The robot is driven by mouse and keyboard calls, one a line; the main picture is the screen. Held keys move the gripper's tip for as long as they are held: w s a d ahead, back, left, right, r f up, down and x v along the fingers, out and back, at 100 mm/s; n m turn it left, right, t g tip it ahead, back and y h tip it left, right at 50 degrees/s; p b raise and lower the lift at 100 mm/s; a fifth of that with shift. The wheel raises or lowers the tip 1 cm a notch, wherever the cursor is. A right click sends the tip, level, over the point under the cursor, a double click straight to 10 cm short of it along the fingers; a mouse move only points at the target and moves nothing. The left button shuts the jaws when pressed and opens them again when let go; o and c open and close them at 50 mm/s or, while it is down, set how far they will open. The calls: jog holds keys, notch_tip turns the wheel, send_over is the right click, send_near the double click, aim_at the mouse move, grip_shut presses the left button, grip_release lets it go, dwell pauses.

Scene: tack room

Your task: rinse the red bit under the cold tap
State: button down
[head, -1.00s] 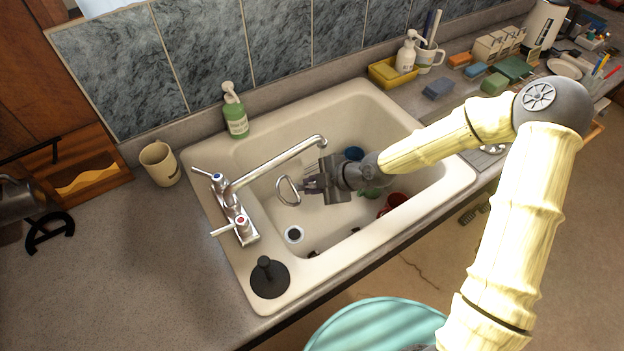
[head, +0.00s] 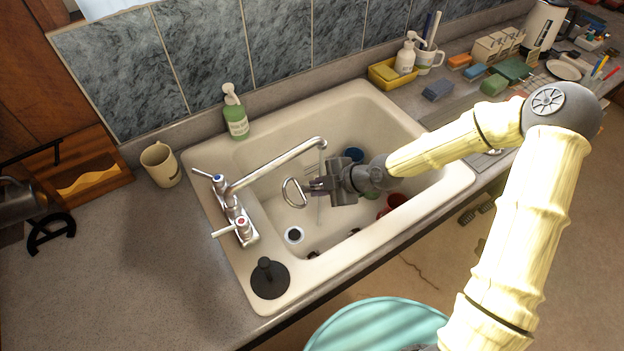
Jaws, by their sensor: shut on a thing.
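My gripper (head: 314,186) is over the sink basin, shut on a silvery ring-shaped piece of a bit (head: 292,193). The ring sticks out to the left of the jaws; no red shows on it, and the jaws hide the rest. The tap spout (head: 276,163) reaches over the basin, its end above and slightly right of the jaws. The tap has a blue-marked handle (head: 217,179) and a red-marked handle (head: 242,223).
A green soap bottle (head: 235,118) and a beige mug (head: 159,165) stand behind and left.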

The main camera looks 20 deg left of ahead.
jog(key=d+p, duration=0.3)
jog(key=d, duration=0.5)
jog(key=shift+w, duration=0.3)
jog(key=shift+d+r, duration=0.1)
